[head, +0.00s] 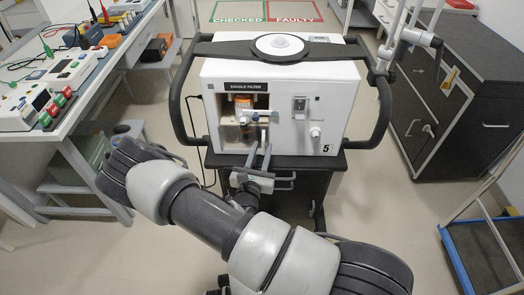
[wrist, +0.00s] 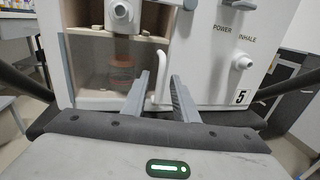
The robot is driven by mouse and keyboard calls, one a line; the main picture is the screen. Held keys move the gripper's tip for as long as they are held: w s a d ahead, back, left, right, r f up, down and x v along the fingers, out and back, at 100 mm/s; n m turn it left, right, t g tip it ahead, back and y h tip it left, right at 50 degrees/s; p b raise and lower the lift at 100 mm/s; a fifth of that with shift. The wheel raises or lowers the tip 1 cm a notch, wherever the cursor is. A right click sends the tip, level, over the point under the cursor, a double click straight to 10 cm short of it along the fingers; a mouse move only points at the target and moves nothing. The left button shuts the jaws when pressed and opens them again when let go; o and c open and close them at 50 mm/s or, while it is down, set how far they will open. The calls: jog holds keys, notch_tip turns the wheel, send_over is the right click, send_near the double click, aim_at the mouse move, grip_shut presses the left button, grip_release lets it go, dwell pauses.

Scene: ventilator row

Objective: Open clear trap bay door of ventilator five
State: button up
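Ventilator five (head: 335,95) is a white box marked 5 on a dark-topped cart. Its trap bay is at the front left, under the exhale filter label. A clear door (wrist: 95,70) appears to cover the bay and looks closed. Behind it is a jar with an orange band (wrist: 122,70). A white bent handle (wrist: 158,92) stands at the door's right edge. My gripper (wrist: 160,78) is open, with one finger on each side of the handle; I cannot tell whether either touches. In the head view my gripper (head: 264,138) is low in front of the bay.
A white port (wrist: 120,12) sticks out above the bay, and another (wrist: 242,62) is to its right. Black side rails (head: 180,100) flank the ventilator. A workbench (head: 90,100) stands left and a dark cabinet (head: 450,100) right, with floor between.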

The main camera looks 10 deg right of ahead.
jog(key=shift+w+d, duration=0.15)
jog(key=shift+w, duration=0.15)
grip_shut()
dwell(1.3)
